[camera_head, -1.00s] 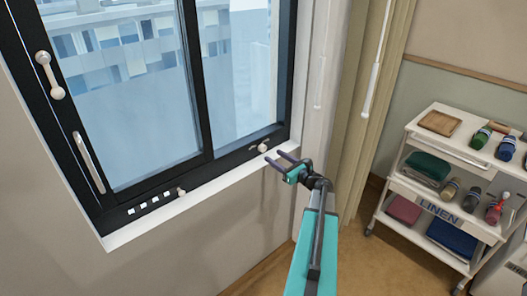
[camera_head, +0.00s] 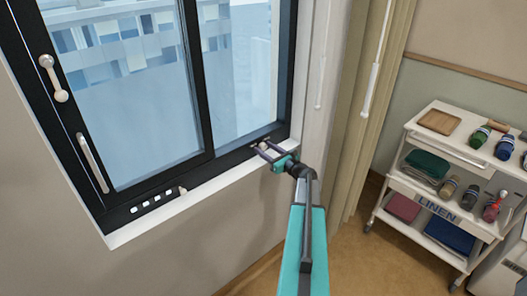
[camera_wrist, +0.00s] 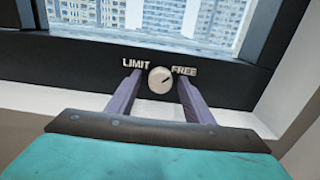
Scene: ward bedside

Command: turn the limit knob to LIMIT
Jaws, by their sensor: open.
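The limit knob (camera_wrist: 160,80) is a small pale round dial on the dark lower window frame. In the wrist view its mark points up and right, toward the word FREE (camera_wrist: 184,70); the word LIMIT (camera_wrist: 136,63) is at its upper left. My gripper (camera_wrist: 157,88) is open, with one purple finger on each side of the knob and a visible gap on both sides. In the head view, my gripper (camera_head: 268,152) is at the frame's lower right corner, around the knob (camera_head: 263,146). I cannot tell whether the fingers touch the frame.
A white sill (camera_head: 220,183) runs below the frame. A window handle (camera_head: 92,163) and a pale lever (camera_head: 53,78) are at the left. A curtain (camera_head: 361,110) hangs right of my gripper. A linen cart (camera_head: 411,184) stands farther right.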

